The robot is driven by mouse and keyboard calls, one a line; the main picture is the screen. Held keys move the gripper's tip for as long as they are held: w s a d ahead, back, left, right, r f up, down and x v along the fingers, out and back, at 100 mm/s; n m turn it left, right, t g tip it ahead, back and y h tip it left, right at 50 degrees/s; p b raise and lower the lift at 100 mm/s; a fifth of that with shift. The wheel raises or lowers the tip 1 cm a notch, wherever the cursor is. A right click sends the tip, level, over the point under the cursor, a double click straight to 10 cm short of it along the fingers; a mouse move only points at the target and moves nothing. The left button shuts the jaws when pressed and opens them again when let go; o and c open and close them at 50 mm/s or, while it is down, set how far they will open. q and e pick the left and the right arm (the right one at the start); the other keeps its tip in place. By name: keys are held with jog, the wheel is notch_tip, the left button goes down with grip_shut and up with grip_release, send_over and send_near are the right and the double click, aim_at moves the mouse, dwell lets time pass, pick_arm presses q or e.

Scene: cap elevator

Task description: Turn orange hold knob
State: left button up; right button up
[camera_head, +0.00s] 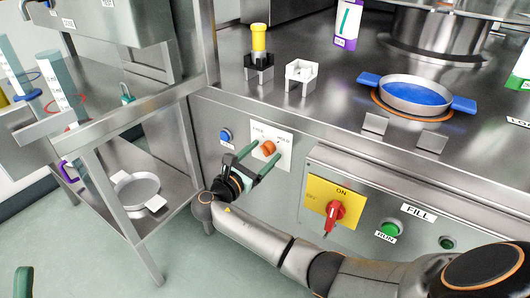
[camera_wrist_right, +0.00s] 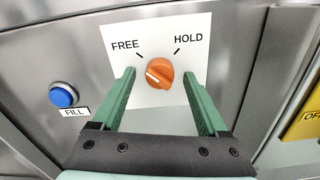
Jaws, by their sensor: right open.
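The orange knob (camera_head: 268,147) sits on a white plate on the steel front panel. In the right wrist view the knob (camera_wrist_right: 160,74) lies between the words FREE and HOLD, and its white mark points left, toward the FREE side. My right gripper (camera_head: 264,153) is open, with its two green fingers pointing at the panel. In the wrist view its fingertips (camera_wrist_right: 158,76) show on either side of the knob with gaps, not closed on it. Whether the tips reach the knob's depth is hard to tell. A green fingertip, probably my left gripper (camera_head: 23,283), shows at the bottom left corner.
A blue FILL button (camera_wrist_right: 63,95) is left of the knob plate. A red switch (camera_head: 335,211) on a yellow plate and a green RUN button (camera_head: 390,229) are to the right. The counter (camera_head: 330,90) above holds a blue-handled pan (camera_head: 415,94) and a yellow-topped piece (camera_head: 258,40).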

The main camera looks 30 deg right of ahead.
grip_shut()
dwell(0.8)
